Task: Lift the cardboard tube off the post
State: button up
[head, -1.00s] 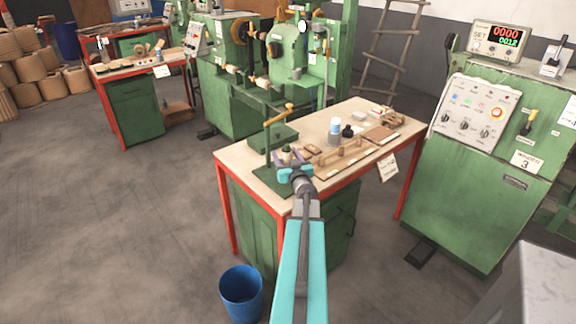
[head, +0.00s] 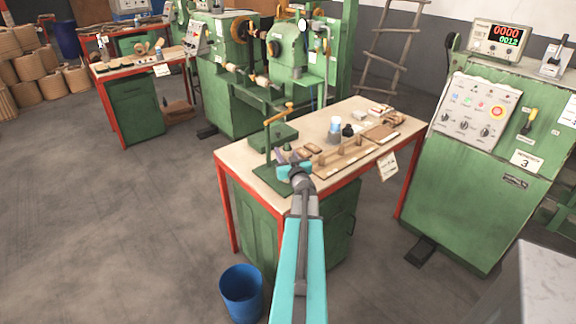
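I cannot make out the cardboard tube; the gripper covers that spot. The fingers are too small and overlapped to tell whether they are open or shut on something.
A wooden rack with upright pegs (head: 345,153) lies right of my gripper. A white-and-blue container (head: 335,127) and a dark bottle (head: 347,131) stand behind it. A blue bin (head: 241,293) is on the floor in front. A green control cabinet (head: 475,160) stands right.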

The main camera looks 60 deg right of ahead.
jog(key=c, duration=0.3)
notch_tip(320, 180, up, 28)
jog(key=p, duration=0.7)
jog(key=shift+f, duration=0.1)
dwell(0.6)
notch_tip(320, 180, down, 9)
jog(key=b, duration=0.4)
jog(key=shift+b, duration=0.4)
